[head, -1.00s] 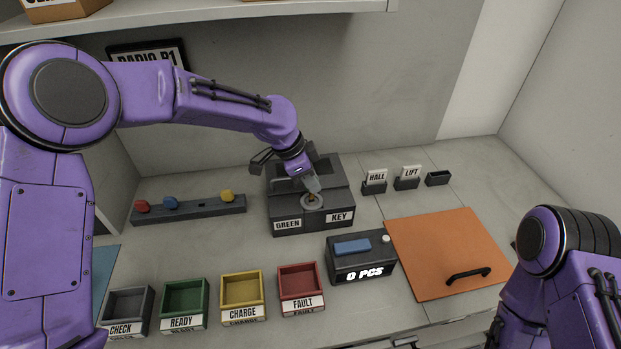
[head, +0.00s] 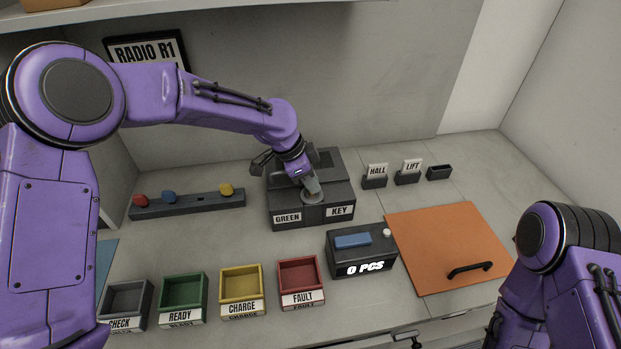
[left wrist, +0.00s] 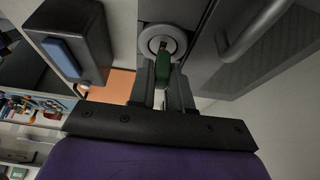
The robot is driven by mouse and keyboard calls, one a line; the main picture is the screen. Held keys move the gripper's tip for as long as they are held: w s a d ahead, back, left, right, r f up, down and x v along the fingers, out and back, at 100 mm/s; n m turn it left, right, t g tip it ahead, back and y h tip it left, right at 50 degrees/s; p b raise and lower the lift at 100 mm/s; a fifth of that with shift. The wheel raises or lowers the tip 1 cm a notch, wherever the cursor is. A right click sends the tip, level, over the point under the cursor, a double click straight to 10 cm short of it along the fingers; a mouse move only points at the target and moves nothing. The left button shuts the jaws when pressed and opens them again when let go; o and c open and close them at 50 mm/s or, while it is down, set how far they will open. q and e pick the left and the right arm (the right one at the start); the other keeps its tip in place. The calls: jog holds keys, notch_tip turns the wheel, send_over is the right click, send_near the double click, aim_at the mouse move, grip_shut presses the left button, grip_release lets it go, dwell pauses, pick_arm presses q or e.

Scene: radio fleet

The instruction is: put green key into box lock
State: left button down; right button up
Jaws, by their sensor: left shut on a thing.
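The dark lock box (head: 285,205) stands at the back middle with GREEN and KEY labels on its front. Its round lock shows in the left wrist view (left wrist: 150,36) as a pale ring around a dark center. My left gripper (head: 312,188) is over the lock in the head view and hides most of it. In the left wrist view it is shut on the green key (left wrist: 162,70), whose head is between the fingers. The key's brassy shaft points at the lock center; how deep it sits I cannot tell. My right gripper is out of view.
A rack (head: 190,205) with red, blue and yellow keys lies left of the box. Several labeled bins, such as the red FAULT bin (head: 300,275), line the front. A counter unit (head: 362,260) and an orange lid (head: 445,240) are at right.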

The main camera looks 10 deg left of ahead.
pick_arm(q)
jog(key=shift+f, duration=0.55)
jog(key=c, duration=1)
grip_release()
jog(key=shift+r, duration=0.1)
jog(key=shift+a+r+b, duration=0.2)
jog(key=shift+r+b, duration=0.15)
jog(key=shift+b, duration=0.1)
jog(key=b+v, duration=0.2)
jog(key=v, duration=0.7)
jog(key=shift+s+a+r, duration=0.1)
jog(key=shift+r, duration=0.2)
jog(key=shift+a, duration=0.1)
